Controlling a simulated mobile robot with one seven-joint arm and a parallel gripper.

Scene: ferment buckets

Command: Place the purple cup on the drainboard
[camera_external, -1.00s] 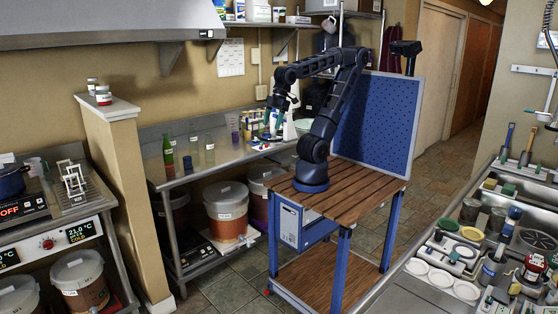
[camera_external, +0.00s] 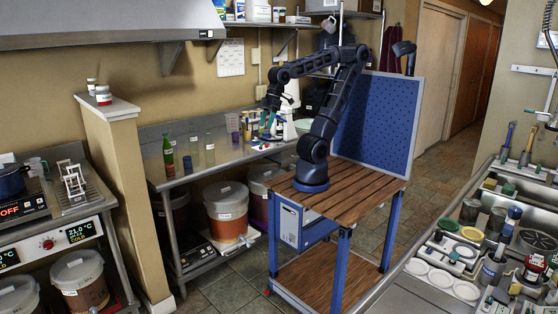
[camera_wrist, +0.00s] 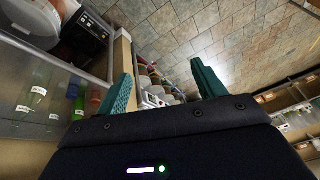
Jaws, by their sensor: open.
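A small purple cup (camera_external: 233,123) stands upright on the steel counter along the back wall, left of my gripper. My gripper (camera_external: 267,126), with teal fingers, hangs open and empty over the right part of that counter, apart from the cup. In the wrist view my open gripper (camera_wrist: 163,85) has a wide gap with nothing held. That view looks down past the counter edge toward the tiled floor; I cannot clearly pick out the cup there. A sink bench (camera_external: 393,291) is at the right; I cannot tell for certain which part is the drainboard.
Small bottles and cartons crowd the counter by my gripper. A blue pegboard (camera_external: 385,120) stands behind my arm. The sink bench holds several dishes, jars and tools. The wooden cart top (camera_external: 350,185) is mostly clear.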

